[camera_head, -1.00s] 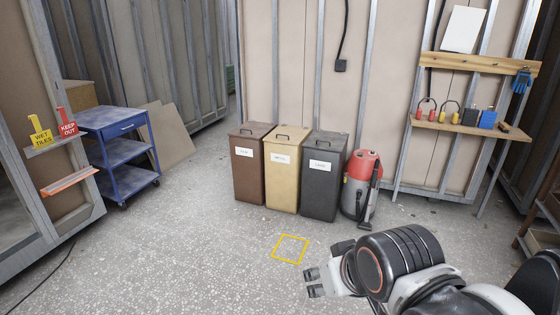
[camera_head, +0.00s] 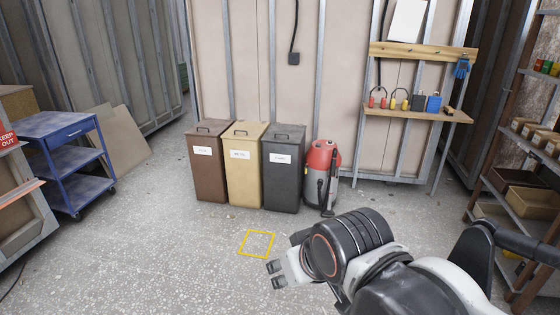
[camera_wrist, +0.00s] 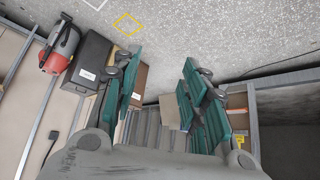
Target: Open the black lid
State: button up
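The black bin (camera_head: 283,172) stands at the right end of a row of three lidded bins against the wall. Its black lid (camera_head: 284,131) is down and has a handle on top. The black bin also shows in the wrist view (camera_wrist: 87,62), at the upper left. My gripper (camera_head: 274,274) is in front of the bins, above the floor and well apart from them. In the wrist view its two green-padded fingers (camera_wrist: 163,95) are spread with nothing between them.
A brown bin (camera_head: 208,170) and a tan bin (camera_head: 243,172) stand left of the black one. A red and grey vacuum (camera_head: 321,172) stands close on its right. A yellow floor square (camera_head: 257,244) lies in front. A blue cart (camera_head: 72,165) is at left, shelving (camera_head: 525,190) at right.

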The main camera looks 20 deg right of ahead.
aim_at(285, 131)
jog(key=i+l, duration=0.25)
jog(key=i, duration=0.25)
jog(key=i+l, duration=0.3)
jog(key=i, duration=0.2)
jog(key=i+l, duration=0.25)
jog(key=i, duration=0.3)
jog(key=i+l, duration=0.3)
jog(key=i, duration=0.2)
jog(key=i+l+z, duration=0.1)
jog(key=i+l, duration=0.15)
jog(key=i, duration=0.25)
jog(key=i+l, duration=0.25)
jog(key=i, duration=0.25)
